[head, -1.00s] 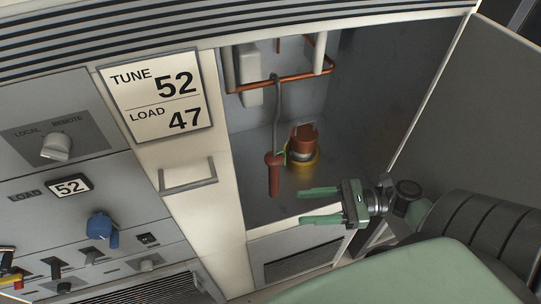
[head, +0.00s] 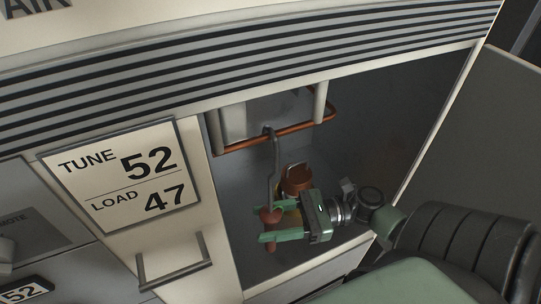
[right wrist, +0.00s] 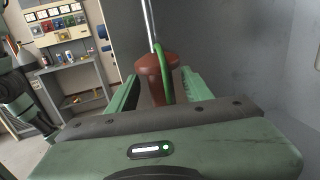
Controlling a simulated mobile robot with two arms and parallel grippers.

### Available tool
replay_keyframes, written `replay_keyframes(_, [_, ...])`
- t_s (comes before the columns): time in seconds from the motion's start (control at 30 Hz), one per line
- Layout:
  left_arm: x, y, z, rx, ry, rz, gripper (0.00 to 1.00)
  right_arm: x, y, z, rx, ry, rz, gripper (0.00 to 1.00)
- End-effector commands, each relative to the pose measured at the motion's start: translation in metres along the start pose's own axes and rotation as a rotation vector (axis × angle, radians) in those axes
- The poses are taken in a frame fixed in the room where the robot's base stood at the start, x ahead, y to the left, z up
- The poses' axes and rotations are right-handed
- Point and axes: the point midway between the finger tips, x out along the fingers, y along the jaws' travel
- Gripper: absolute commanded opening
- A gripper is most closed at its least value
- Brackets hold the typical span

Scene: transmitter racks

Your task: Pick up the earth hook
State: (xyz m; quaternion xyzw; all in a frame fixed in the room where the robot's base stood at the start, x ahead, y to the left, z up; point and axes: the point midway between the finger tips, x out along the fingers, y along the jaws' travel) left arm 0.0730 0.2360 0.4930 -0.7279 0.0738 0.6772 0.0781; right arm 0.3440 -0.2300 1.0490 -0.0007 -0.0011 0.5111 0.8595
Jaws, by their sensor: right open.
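The earth hook (head: 274,175) hangs by its bent metal top from a copper rail in the open cabinet bay. Its red-brown handle also shows in the right wrist view (right wrist: 152,72), with a green wire running along it. My right gripper (head: 266,224) is open, its green fingers reaching in from the right at the height of the handle. In the right wrist view the handle stands between the two fingers (right wrist: 160,92), with gaps visible beside it. The lower handle is partly hidden by the fingers. My left gripper is not in view.
The copper rail (head: 262,140) crosses the bay on white posts. A brown cylindrical part (head: 298,180) stands behind the hook, partly hidden by my gripper. A panel with a handle (head: 175,262) borders the bay on the left; an open door (head: 480,140) stands right.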

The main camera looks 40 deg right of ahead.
Motion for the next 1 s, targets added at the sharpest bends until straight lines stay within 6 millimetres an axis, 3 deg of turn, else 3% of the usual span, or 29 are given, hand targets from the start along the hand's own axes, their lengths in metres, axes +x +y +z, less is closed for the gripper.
replay_keyframes(0.2, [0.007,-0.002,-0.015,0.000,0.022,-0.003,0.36,0.024,0.000,-0.001,-0.001,0.000,0.001,0.50])
replay_keyframes(0.43, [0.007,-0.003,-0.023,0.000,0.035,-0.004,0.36,0.025,0.000,0.000,0.000,0.000,0.000,0.50])
replay_keyframes(0.63, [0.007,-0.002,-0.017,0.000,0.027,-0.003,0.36,0.025,0.000,-0.001,0.000,0.000,0.000,0.00])
replay_keyframes(1.0, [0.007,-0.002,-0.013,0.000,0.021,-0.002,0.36,0.025,0.000,0.001,-0.001,-0.001,0.000,0.00])
